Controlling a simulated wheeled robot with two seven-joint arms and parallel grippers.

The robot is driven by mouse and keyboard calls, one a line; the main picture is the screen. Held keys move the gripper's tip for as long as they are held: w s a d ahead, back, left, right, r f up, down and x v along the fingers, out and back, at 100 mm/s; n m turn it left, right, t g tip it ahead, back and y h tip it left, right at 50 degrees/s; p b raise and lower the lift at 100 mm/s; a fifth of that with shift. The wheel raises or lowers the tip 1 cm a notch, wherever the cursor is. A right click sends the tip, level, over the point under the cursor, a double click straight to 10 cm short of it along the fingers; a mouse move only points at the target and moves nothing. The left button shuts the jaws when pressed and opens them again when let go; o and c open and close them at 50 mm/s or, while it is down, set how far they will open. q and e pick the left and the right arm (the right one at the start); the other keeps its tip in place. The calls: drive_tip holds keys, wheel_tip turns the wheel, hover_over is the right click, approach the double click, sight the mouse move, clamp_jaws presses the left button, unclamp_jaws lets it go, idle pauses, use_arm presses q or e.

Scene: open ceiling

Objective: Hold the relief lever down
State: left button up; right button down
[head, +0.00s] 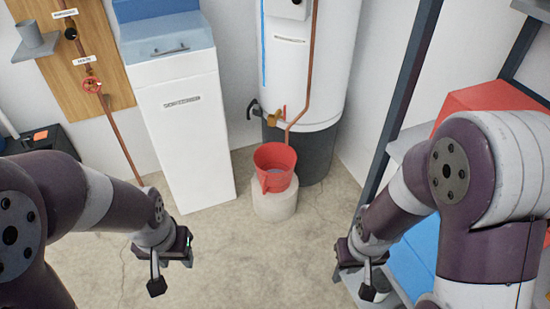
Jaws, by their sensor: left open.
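The white water heater (290,70) stands at the back on a dark base. Low on its front is a brass valve (273,118) with a black lever (252,108) sticking out to its left. A copper pipe (309,60) runs down beside the valve. A red bucket (275,166) stands below on a pale round block (275,201). My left gripper (172,272) is open and empty, low in front of the white cabinet, well apart from the lever. My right gripper (356,276) hangs low at the right, also apart from it; its jaw gap is unclear.
A white cabinet (183,130) with a blue top stands left of the heater. A wooden board (90,100) with pipes and a red valve wheel (92,85) is at the far left. A dark-framed shelf (404,90) with red and blue boxes is at the right. The middle floor is clear.

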drive_tip(key=shift+f, duration=1.6)
idle(2.1)
drive_tip(key=shift+f+b, duration=1.25)
drive_tip(key=shift+f, duration=0.6)
idle(2.3)
